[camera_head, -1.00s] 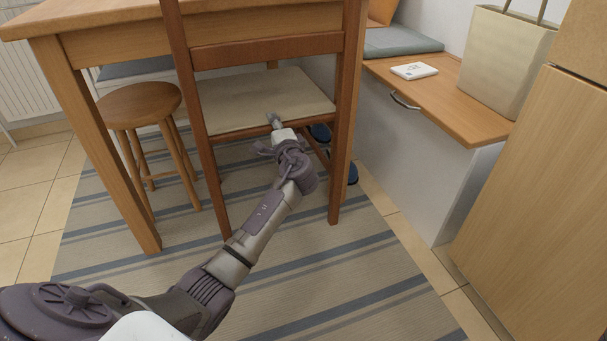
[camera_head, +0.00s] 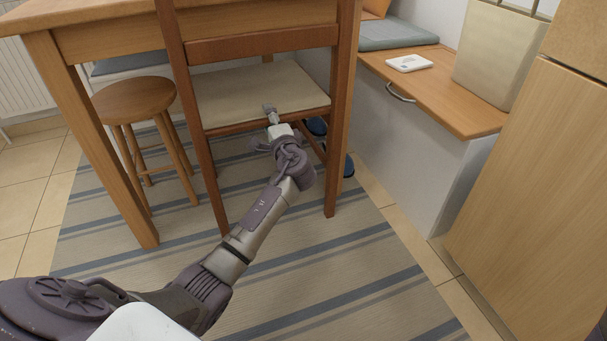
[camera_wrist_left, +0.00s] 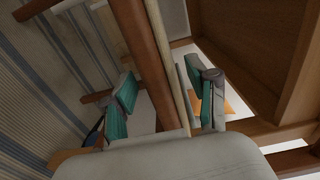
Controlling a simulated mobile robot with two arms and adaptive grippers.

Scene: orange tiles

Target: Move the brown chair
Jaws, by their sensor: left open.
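The brown chair (camera_head: 262,46) stands with its back towards me at the table, its pale seat (camera_head: 250,88) under the tabletop. My left gripper (camera_head: 271,112) is at the rear edge of the seat, low between the back legs. In the left wrist view the gripper (camera_wrist_left: 167,96) is open, with one teal-padded finger on each side of a brown chair bar (camera_wrist_left: 148,58) and a paler strip beside it. Both fingers look apart from the bar. The bar's lower end is hidden by the gripper's body. My right gripper is not in view.
The wooden table (camera_head: 105,45) stands over the chair, with a round stool (camera_head: 135,100) at left. A bench (camera_head: 440,90) with a tote bag (camera_head: 500,50) and a tall cabinet (camera_head: 530,190) bound the right. The striped rug (camera_head: 330,290) is clear in front.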

